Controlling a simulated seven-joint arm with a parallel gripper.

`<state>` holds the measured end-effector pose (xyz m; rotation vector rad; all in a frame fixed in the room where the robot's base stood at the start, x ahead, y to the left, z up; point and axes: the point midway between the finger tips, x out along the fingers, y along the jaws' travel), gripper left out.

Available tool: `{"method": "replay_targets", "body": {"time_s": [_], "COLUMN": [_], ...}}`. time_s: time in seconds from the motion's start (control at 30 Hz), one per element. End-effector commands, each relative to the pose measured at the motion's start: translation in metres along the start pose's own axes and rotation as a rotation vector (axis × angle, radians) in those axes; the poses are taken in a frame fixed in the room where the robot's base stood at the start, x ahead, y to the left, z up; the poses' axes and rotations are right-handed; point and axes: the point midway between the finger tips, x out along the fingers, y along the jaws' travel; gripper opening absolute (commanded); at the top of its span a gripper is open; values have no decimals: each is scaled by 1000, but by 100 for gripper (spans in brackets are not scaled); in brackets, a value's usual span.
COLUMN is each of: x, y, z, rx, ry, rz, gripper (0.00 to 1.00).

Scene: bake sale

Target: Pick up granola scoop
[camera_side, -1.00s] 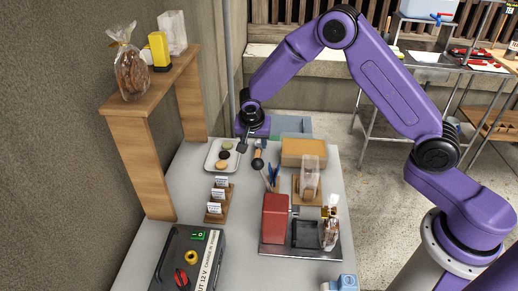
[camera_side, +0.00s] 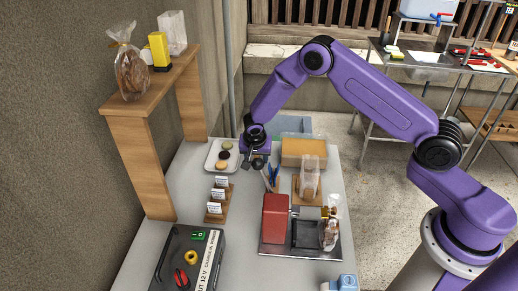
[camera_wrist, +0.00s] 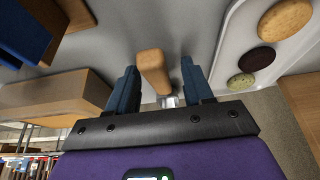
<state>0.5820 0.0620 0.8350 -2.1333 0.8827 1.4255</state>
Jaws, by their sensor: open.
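The granola scoop shows in the wrist view as a tan wooden handle (camera_wrist: 153,68) with a bit of metal below it. The handle lies between the two dark blue fingers of my gripper (camera_wrist: 159,76), with a visible gap on either side. My gripper is open. In the side view my gripper (camera_side: 256,166) is low over the table, just right of the cookie tray. It hides most of the scoop there, so I cannot tell how the scoop's bowl sits.
A white tray (camera_side: 210,164) with cookies is close on the left. A tan box (camera_side: 305,148) and blue-handled tools (camera_side: 273,173) are on the right. Card holders (camera_side: 218,200), a red machine (camera_side: 275,218) and a black control box (camera_side: 207,262) are nearer the camera.

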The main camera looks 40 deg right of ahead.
Motion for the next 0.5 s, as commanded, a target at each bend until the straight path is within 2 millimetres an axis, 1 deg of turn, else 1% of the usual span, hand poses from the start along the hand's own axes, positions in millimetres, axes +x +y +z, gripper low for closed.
{"method": "replay_targets", "body": {"time_s": [0.13,0.17,0.2,0.3,0.5], "x": [0,0,0,0,-1], "y": [0,0,0,0,0], "z": [0,0,0,0,0], "rx": [1,1,1,1,0], "ry": [0,0,0,0,0], "rz": [0,0,0,0,0], "gripper": [51,41,28,0,0]}}
